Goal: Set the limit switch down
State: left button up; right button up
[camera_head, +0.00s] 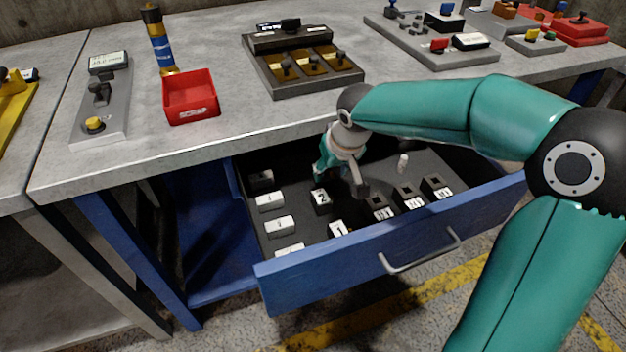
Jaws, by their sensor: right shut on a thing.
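My right gripper (357,182) points down into the open blue drawer (390,245), its arm coming in from the right. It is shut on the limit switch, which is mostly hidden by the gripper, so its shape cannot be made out. The gripper is above the dark drawer floor, between a dark block marked 2 (320,200) and a row of dark blocks with white labels (408,198). I cannot tell whether the held switch touches the floor. My left gripper is not in view.
White labelled blocks (270,201) line the drawer's left side. On the grey bench (215,55) above are a red scrap bin (190,112), a tray with brown compartments (262,78) and a grey switch panel (115,118).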

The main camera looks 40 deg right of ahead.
aim_at(309, 185)
jog(key=shift+w+a+f+b, duration=0.3)
jog(key=shift+w+a+f, duration=0.4)
jog(key=shift+a, duration=0.15)
jog(key=shift+w+a+f+b, duration=0.25)
jog(key=shift+w+a+f, duration=0.3)
jog(key=shift+a+f, duration=0.25)
jog(key=shift+f, duration=0.1)
jog(key=o, duration=1.3)
jog(key=shift+r, duration=0.35)
jog(key=p+v, duration=0.3)
jog(key=v, duration=0.8)
jog(key=shift+s+a+r, duration=0.1)
jog(key=shift+s+r, duration=0.2)
jog(key=shift+r, duration=0.1)
